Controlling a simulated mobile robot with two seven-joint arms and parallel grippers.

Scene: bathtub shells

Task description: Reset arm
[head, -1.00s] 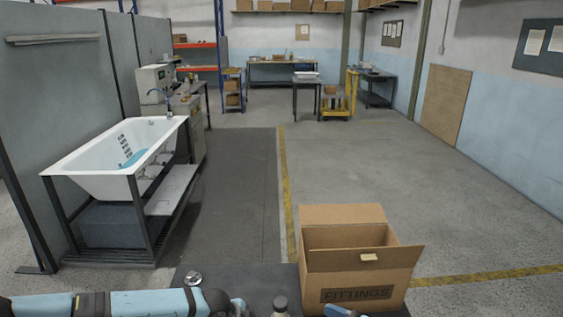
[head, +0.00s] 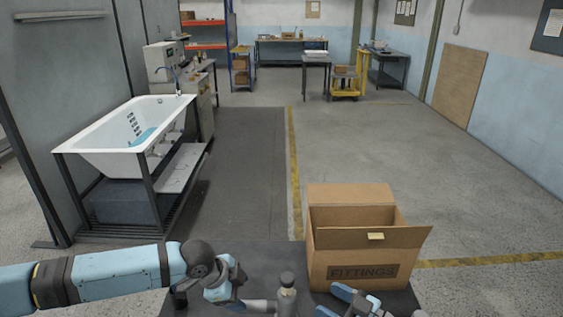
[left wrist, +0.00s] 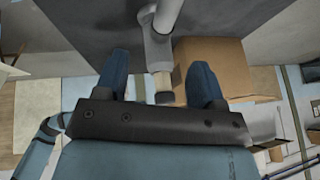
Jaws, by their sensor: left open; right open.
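My left arm comes in from the left in the head view, and its hand end (head: 230,288) hangs over the dark work surface (head: 215,256). In the left wrist view my left gripper (left wrist: 162,64) is open, its two blue fingers apart. A grey, dark-capped cylindrical part shows in the gap between them but is not gripped; whether it lies beyond them or between them I cannot tell. A similar capped part (head: 287,294) stands right of the hand in the head view. My right gripper (head: 342,302) shows at the bottom edge, just before the cardboard box, open and partly cut off.
The open cardboard box marked FITTINGS (head: 362,272) stands on the right of the dark surface. A white bathtub (head: 112,150) on a dark frame stands at the left by a grey partition (head: 65,90). The floor beyond (head: 390,150) is clear.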

